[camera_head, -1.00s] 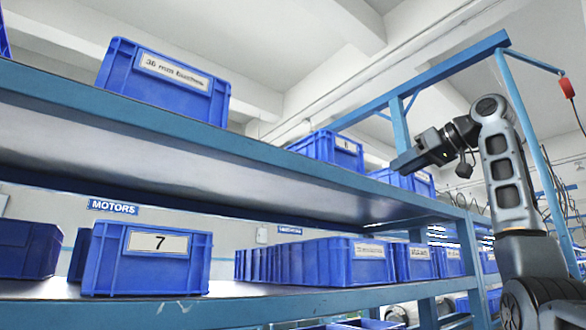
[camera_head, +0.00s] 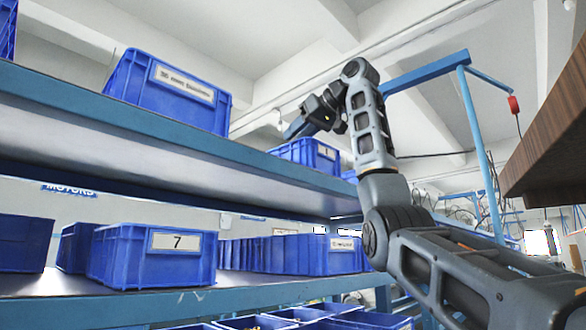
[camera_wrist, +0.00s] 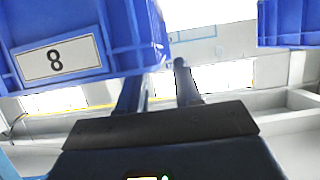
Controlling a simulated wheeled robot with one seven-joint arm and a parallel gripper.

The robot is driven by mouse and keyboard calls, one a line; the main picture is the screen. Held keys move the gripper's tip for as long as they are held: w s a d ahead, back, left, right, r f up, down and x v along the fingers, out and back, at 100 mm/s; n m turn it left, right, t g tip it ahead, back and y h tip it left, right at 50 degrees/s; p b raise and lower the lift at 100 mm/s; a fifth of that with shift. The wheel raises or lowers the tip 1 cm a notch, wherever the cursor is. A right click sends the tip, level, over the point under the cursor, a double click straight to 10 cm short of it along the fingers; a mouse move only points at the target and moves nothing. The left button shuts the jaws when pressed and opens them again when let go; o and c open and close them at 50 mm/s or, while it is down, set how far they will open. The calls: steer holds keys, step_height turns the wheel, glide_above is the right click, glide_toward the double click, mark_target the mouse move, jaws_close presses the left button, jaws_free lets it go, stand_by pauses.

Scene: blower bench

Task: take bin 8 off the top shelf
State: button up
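Bin 8 is a blue plastic crate with a white label. In the wrist view bin 8 (camera_wrist: 110,45) fills the upper left, its number readable. In the head view a blue bin (camera_head: 308,154) with a small, unreadable label stands on the top shelf (camera_head: 200,148), close below my gripper (camera_head: 290,130). In the wrist view the two fingers of my gripper (camera_wrist: 158,78) are apart with a gap between them. The left finger's tip is hidden at the bin's lower edge; the right finger is just right of the bin. I cannot tell whether they touch it.
A bin labelled 36 mm (camera_head: 172,90) stands nearer on the top shelf. Bin 7 (camera_head: 160,257) and more blue bins (camera_head: 290,254) stand on the shelf below. A brown wooden slab (camera_head: 550,140) juts in at the right. Another blue bin (camera_wrist: 288,22) shows at the wrist view's upper right.

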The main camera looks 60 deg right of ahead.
steer(key=x, duration=0.1)
steer(key=p+x, duration=0.1)
steer(key=x, duration=0.1)
steer(key=shift+w+d+r+p, duration=0.2)
steer(key=shift+w+d+p, duration=0.1)
steer(key=shift+w, duration=0.05)
steer(key=shift+w+d+f, duration=0.15)
steer(key=shift+w+f, duration=0.15)
steer(key=shift+w, duration=0.2)
steer(key=shift+c, duration=0.3)
jaws_close()
stand_by(0.4)
